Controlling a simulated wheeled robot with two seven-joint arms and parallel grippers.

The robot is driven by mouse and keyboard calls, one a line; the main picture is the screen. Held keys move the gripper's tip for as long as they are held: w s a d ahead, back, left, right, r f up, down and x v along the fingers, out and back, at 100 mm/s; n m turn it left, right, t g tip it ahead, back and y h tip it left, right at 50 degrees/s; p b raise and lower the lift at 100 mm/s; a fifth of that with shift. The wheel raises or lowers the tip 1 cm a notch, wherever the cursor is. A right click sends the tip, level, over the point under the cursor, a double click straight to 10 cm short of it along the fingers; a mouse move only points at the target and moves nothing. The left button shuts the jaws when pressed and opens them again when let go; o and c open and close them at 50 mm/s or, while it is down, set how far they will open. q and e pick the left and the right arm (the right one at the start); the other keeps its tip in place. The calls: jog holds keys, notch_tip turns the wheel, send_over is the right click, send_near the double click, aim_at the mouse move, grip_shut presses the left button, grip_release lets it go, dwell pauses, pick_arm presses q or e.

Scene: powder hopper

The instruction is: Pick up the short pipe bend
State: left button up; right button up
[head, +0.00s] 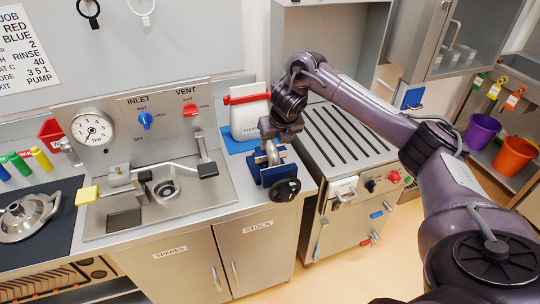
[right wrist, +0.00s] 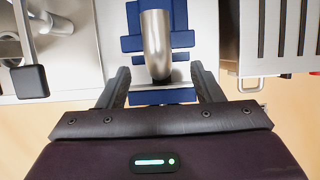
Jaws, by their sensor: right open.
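The short pipe bend (head: 272,152) is a curved silver tube. It stands in a blue fixture (head: 268,175) with a black knob, at the counter's right end. My right gripper (head: 279,138) is over it in the head view. In the right wrist view, the pipe bend (right wrist: 156,45) shows ahead of and between the two spread dark fingers of my right gripper (right wrist: 160,76), with a gap on each side. The blue fixture (right wrist: 180,18) lies behind it. The pipe's lower end is partly hidden. My left gripper is not in view.
A white container with a red top (head: 249,112) stands behind the fixture. A slatted steel unit (head: 345,134) is to the right, beyond a gap.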

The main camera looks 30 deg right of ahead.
aim_at(273, 146)
jog(key=shift+p+x, duration=0.75)
jog(key=shift+x, duration=0.1)
jog(key=x, duration=0.3)
jog(key=shift+w+a+r+p, duration=0.1)
jog(key=shift+w+r+p, duration=0.1)
jog(key=shift+p, duration=0.1)
jog(key=shift+w+f, duration=0.15)
jog(key=shift+f, duration=0.25)
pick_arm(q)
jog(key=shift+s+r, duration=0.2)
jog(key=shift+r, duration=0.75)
pick_arm(e)
jog(key=c, duration=1.2)
jog(key=shift+o, duration=0.2)
